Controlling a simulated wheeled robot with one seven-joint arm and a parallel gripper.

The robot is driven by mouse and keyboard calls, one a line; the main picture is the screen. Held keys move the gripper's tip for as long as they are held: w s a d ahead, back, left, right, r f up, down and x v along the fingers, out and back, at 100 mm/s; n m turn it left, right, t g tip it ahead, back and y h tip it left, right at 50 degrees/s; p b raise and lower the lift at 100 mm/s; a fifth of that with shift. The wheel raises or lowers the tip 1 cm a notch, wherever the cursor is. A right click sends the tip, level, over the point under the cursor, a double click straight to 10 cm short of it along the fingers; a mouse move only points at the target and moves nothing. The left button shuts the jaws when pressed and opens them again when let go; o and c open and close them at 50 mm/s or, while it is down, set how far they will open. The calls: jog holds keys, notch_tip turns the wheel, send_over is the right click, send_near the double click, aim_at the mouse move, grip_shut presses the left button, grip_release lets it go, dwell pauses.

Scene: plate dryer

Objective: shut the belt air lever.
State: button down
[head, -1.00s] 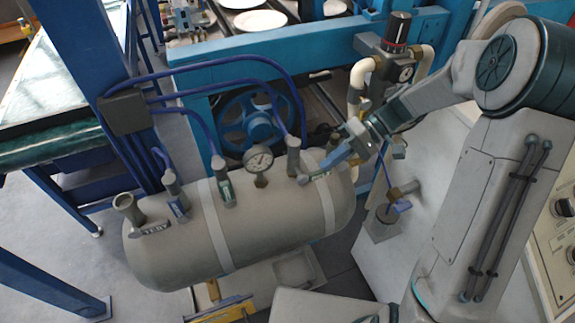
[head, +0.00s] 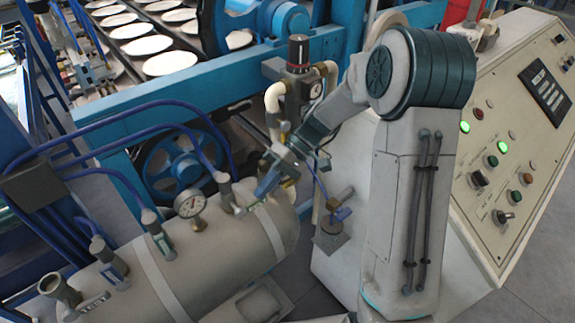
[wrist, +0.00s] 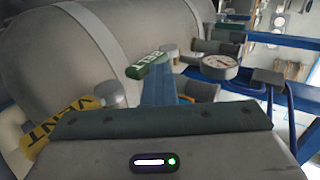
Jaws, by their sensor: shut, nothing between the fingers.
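The belt air lever (wrist: 150,64) is a green handle marked BELT on top of the grey tank, in the wrist view. In the head view its green part (head: 249,208) shows at the tank's right end, beside a grey pipe stub. My gripper (head: 262,190) reaches down to it from the upper right. In the wrist view my gripper's blue fingers (wrist: 160,80) are shut and empty, with their tips right by the lever. I cannot tell whether they touch it. The lever's far end and pivot are partly hidden.
The grey tank (head: 205,262) carries other levers, including a green one (head: 162,241) and a blue one (head: 113,272), and a round gauge (head: 190,203). A yellow VENT lever (wrist: 45,128) is close on the left. A control panel (head: 520,130) stands at the right.

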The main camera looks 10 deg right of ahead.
jog(key=s+d+r+b, duration=0.1)
jog(key=s+d+r, duration=0.1)
jog(key=d+r, duration=0.9)
jog(key=shift+s+d, duration=0.2)
jog(key=shift+s, duration=0.15)
jog(key=s+d+f+m+t+h, duration=0.2)
jog(key=s+f+m+t+h, duration=0.2)
jog(key=s, duration=0.7)
jog(key=m+t+h, duration=0.2)
jog(key=t+h, duration=0.2)
jog(key=h, duration=0.1)
jog(key=shift+d+m+t, duration=0.2)
jog(key=shift+m+t, duration=0.1)
jog(key=shift+t, duration=0.1)
